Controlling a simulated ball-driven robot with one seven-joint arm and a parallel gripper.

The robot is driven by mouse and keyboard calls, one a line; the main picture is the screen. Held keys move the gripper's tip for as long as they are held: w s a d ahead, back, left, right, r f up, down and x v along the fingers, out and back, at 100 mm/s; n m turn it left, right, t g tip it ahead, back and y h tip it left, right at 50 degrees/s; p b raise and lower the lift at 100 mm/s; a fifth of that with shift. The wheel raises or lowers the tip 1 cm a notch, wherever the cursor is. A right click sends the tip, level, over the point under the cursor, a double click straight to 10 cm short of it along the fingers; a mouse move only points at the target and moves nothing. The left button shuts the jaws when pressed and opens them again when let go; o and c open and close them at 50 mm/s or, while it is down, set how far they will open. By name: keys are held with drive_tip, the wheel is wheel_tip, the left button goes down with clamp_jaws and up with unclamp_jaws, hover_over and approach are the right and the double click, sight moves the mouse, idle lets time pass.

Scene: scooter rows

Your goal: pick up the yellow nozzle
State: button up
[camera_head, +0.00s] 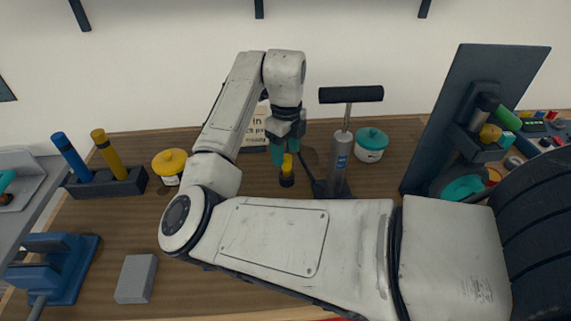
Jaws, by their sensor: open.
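The yellow nozzle (287,165) stands upright on a dark base (287,180) on the wooden bench, left of the grey hand pump. My gripper (286,156) points down from above, with its teal fingers around or just over the top of the nozzle. The jaws are open. I cannot tell whether either finger touches the nozzle. The bench in front of the nozzle is partly hidden by my arm.
A hand pump (340,160) with a black T-handle stands close right of the nozzle. A teal-lidded tub (371,145), a yellow-lidded tub (170,163), a sign (256,128) and a holder with blue and yellow handles (106,183) surround it. A grey block (137,278) lies front left.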

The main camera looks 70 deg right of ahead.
sight(287, 166)
drive_tip(key=shift+d+f, duration=0.15)
drive_tip(key=shift+f, duration=0.4)
drive_tip(key=shift+s+f+p, duration=0.1)
drive_tip(key=shift+f+p, duration=0.5)
drive_tip(key=shift+f, duration=1.75)
drive_tip(key=shift+c, duration=0.3)
clamp_jaws()
